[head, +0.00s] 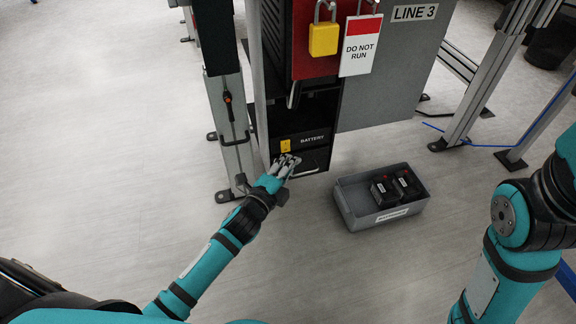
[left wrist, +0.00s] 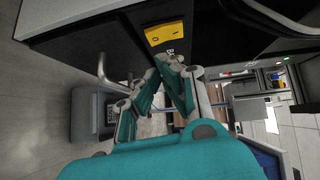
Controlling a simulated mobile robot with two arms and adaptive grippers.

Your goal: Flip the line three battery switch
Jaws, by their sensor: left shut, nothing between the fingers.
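The yellow battery switch (head: 285,146) sits on the dark panel lettered BATTERY, low in the open cabinet under the LINE 3 sign (head: 415,12). In the left wrist view the switch (left wrist: 166,33) is a yellow rocker with small dark marks; I cannot tell which side is pressed. My left gripper (head: 288,162) is shut and empty, just below the switch in the head view. In the left wrist view its fingertips (left wrist: 158,68) are below the switch with a visible gap. My right arm shows at the right edge; its gripper is out of view.
A yellow padlock (head: 324,39) and a DO NOT RUN tag (head: 361,45) hang above the compartment. A grey bin (head: 346,207) with black batteries (head: 396,186) stands on the floor at right. A bent metal handle (left wrist: 104,72) is near my fingers. Floor to the left is clear.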

